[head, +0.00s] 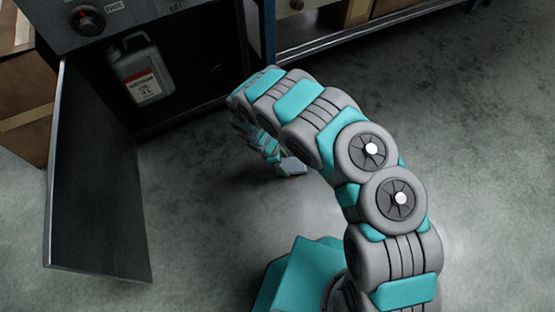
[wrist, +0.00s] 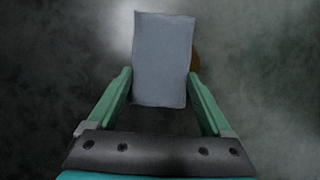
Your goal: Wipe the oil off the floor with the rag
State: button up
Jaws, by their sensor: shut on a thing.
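My gripper (head: 275,155) is low over the concrete floor, in front of the open cabinet. It is shut on the grey-blue rag (head: 293,167), and the wrist view shows the rag (wrist: 162,40) between the two green fingers, reaching out beyond their tips. A small brownish patch, seemingly the oil (wrist: 195,62), shows at the rag's right edge in the wrist view. The rag hides the rest of it. I cannot tell whether the rag touches the floor. The oil does not show clearly in the head view.
A dark cabinet (head: 195,22) stands at the back left with its door (head: 92,180) swung open. A grey canister (head: 140,70) with a red and white label stands inside. Cardboard boxes (head: 22,105) are at the far left. A shelf rack (head: 335,42) stands behind. The floor at right is clear.

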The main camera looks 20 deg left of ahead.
aim_at(302, 166)
jog(key=d, duration=0.6)
jog(key=a, duration=0.3)
jog(key=s+a+p, duration=0.1)
jog(key=a, duration=0.2)
jog(key=s+a, duration=0.1)
jog(key=a, duration=0.3)
jog(key=shift+p, duration=0.3)
jog(key=d+p, duration=0.1)
jog(key=d, duration=0.9)
jog(key=w+a, duration=0.1)
jog(key=a, duration=0.2)
jog(key=w+a, duration=0.1)
jog(key=a, duration=0.2)
jog(key=w+a, duration=0.2)
jog(key=a, duration=0.2)
jog(key=shift+b, duration=0.35)
jog(key=shift+d, duration=0.4)
jog(key=d+p, duration=0.1)
jog(key=d, duration=0.8)
jog(key=shift+s+a+p, duration=0.15)
jog(key=shift+s+a, duration=0.2)
jog(key=shift+a, duration=0.45)
jog(key=shift+s+a+p, duration=0.1)
jog(key=shift+s+a, duration=0.2)
jog(key=shift+a, duration=0.55)
jog(key=shift+s+a+p, duration=0.15)
jog(key=shift+s+a, duration=0.2)
jog(key=shift+a, duration=0.45)
